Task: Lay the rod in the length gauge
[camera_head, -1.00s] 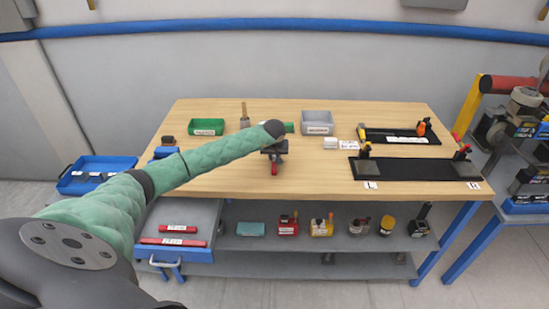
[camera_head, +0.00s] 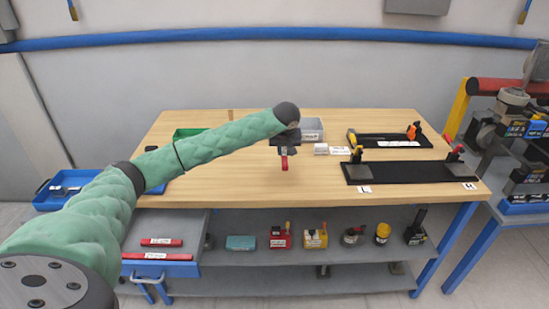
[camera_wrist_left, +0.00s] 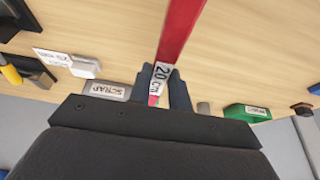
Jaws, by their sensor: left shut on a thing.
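My left gripper (camera_head: 285,146) is shut on a red rod (camera_head: 284,162) and holds it over the middle of the table. In the left wrist view the red rod (camera_wrist_left: 181,30) extends away from the fingers (camera_wrist_left: 164,92), with a white label reading about "20 cm" at the grip. Two black gauge boards lie to the right of the gripper. The nearer, longer board (camera_head: 415,173) has upright end pieces and tags like "L" and "H" at its front edge. The farther, shorter board (camera_head: 392,145) has a yellow and an orange piece. The rod is apart from both.
Two more red rods (camera_head: 162,242) lie in the open drawer (camera_head: 190,225). The table's front middle (camera_head: 250,190) is clear.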

